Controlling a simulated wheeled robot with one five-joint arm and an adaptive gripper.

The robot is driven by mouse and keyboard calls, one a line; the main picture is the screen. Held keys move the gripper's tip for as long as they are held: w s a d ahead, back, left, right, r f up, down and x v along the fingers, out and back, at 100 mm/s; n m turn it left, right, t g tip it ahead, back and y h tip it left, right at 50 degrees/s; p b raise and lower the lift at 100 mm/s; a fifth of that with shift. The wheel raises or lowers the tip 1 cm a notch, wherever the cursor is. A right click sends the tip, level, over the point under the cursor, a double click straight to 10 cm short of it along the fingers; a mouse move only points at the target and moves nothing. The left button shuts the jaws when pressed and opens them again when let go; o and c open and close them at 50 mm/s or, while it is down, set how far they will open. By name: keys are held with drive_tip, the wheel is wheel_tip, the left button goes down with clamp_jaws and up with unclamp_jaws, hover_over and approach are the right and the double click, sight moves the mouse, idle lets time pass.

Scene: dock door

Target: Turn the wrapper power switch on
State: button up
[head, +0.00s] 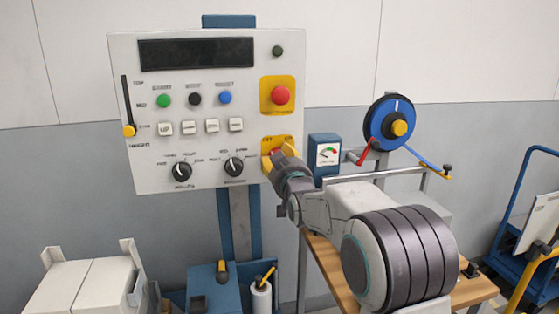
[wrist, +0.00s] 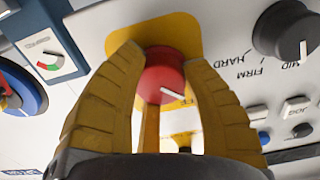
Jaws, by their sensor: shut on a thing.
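The power switch (wrist: 163,76) is a red round knob with a white pointer line, on a yellow plate (wrist: 182,30) of the control panel. In the head view the yellow plate (head: 268,143) is at the panel's lower right, and the switch is mostly hidden behind my gripper (head: 280,157). The white line slants toward the lower right in that view. The lettering beside the plate is partly covered by a finger.
The panel (head: 150,90) also carries a red emergency button (head: 280,95) above the switch, coloured buttons, and two black dials (head: 234,167) to the left. A gauge box (head: 325,155) and a blue reel (head: 390,124) stand close to the right. A wooden bench (head: 330,262) is below.

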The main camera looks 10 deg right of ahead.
drive_tip(key=shift+b, duration=0.3)
drive_tip(key=m+b, duration=0.3)
drive_tip(key=shift+f, duration=0.15)
drive_tip(key=m+b, duration=0.4)
drive_tip(key=m, duration=0.1)
drive_tip(key=m+b, duration=0.1)
drive_tip(key=m, duration=0.2)
drive_tip(key=m+b, duration=0.1)
drive_tip(key=m, duration=0.1)
drive_tip(key=shift+r+m+b, duration=0.2)
drive_tip(key=shift+m+b, duration=0.1)
drive_tip(key=shift+m, duration=0.1)
drive_tip(key=shift+r+m+b, duration=0.1)
drive_tip(key=shift+m+b, duration=0.5)
drive_tip(key=shift+m, duration=1.4)
drive_tip(key=o, duration=1.2)
drive_tip(key=shift+w, duration=0.1)
